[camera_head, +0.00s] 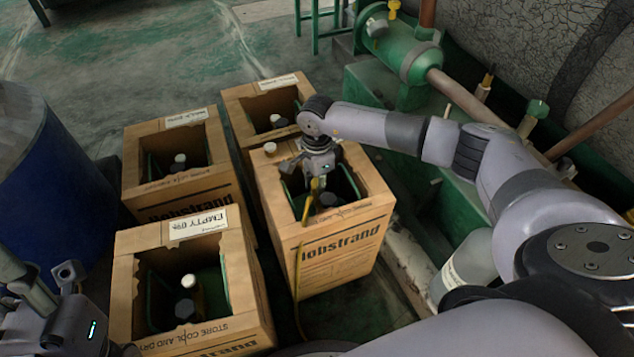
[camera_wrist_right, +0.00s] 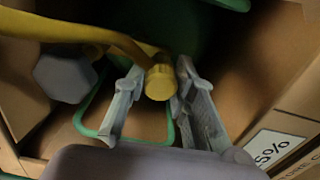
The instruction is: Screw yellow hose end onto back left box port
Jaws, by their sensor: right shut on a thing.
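My right gripper (camera_head: 315,184) reaches down into the open top of the front right box (camera_head: 338,240) in the head view. In the right wrist view its fingers are shut on the yellow hose end (camera_wrist_right: 159,82), a ribbed yellow cap. The yellow hose (camera_head: 301,255) hangs over that box's near side. A grey faceted part (camera_wrist_right: 65,77) is beside the hose in the wrist view. The back left box (camera_head: 185,187) holds a dark fitting with a pale top (camera_head: 180,160), apart from my right gripper. My left gripper (camera_head: 75,285) is partly visible at lower left; its jaws are unclear.
A front left box (camera_head: 240,300) labelled EMPTY 0% and a back right box (camera_head: 240,120) stand close by. A blue drum (camera_head: 50,165) is at the left. Green machinery with pipes (camera_head: 400,45) lines the right. Open floor lies behind the boxes.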

